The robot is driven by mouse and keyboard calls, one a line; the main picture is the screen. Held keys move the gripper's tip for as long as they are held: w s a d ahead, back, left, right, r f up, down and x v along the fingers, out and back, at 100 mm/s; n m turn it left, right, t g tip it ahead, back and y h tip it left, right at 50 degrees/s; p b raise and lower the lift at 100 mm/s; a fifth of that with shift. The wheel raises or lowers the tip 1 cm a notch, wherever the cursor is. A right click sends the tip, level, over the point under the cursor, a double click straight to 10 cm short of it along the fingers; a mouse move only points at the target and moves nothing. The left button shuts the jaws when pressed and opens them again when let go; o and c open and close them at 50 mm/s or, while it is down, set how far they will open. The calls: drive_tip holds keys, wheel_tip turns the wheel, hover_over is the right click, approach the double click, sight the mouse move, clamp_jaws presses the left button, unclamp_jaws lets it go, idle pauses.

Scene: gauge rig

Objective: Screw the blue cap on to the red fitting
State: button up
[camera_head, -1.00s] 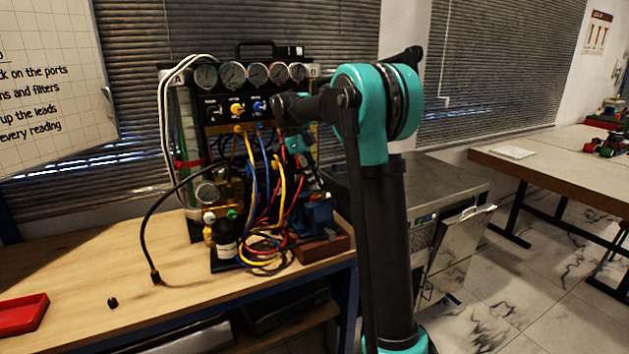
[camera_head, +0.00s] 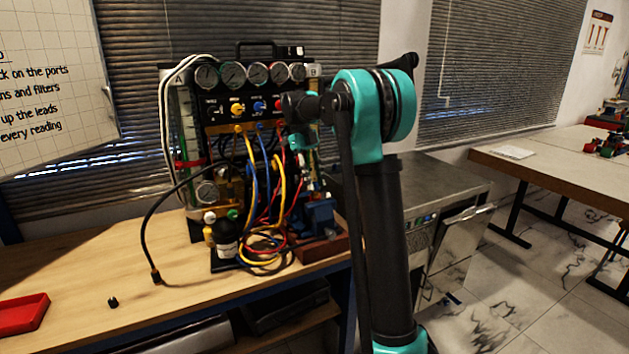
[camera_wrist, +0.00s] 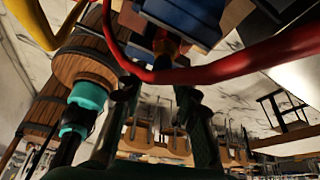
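My gripper (camera_wrist: 160,96) shows in the wrist view with two dark fingers standing apart and nothing clearly between them. In the head view it is mostly lost among the hoses in front of the rig. A blue vise-like block (camera_head: 320,212) stands at the rig's right foot; a blue block (camera_wrist: 190,18) also shows at the top of the wrist view, beyond the fingertips. A small orange-red part (camera_wrist: 165,42) shows under that block, partly behind a red hose (camera_wrist: 200,72). I cannot make out for sure the blue cap or the red fitting.
The gauge rig (camera_head: 205,76) has yellow, blue and red hoses (camera_head: 262,185) hanging in front. A black bottle (camera_head: 225,236), a small black piece (camera_head: 113,302) and a red tray (camera_head: 22,314) are on the bench (camera_head: 100,270). The bench's front left is mostly clear.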

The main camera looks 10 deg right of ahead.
drive_tip(key=n+t, duration=0.1)
drive_tip(key=n, duration=0.2)
drive_tip(key=n+t+h, duration=0.1)
drive_tip(key=n, duration=0.2)
drive_tip(key=shift+n+h, duration=0.3)
drive_tip(key=shift+n, duration=0.1)
drive_tip(key=n+t, duration=0.2)
drive_tip(key=n, duration=0.4)
drive_tip(key=n+t, duration=0.2)
drive_tip(key=n, duration=0.3)
drive_tip(key=n+t+y, duration=0.1)
drive_tip(key=n, duration=0.2)
drive_tip(key=n+t+y, duration=0.1)
drive_tip(key=n, duration=0.2)
clamp_jaws()
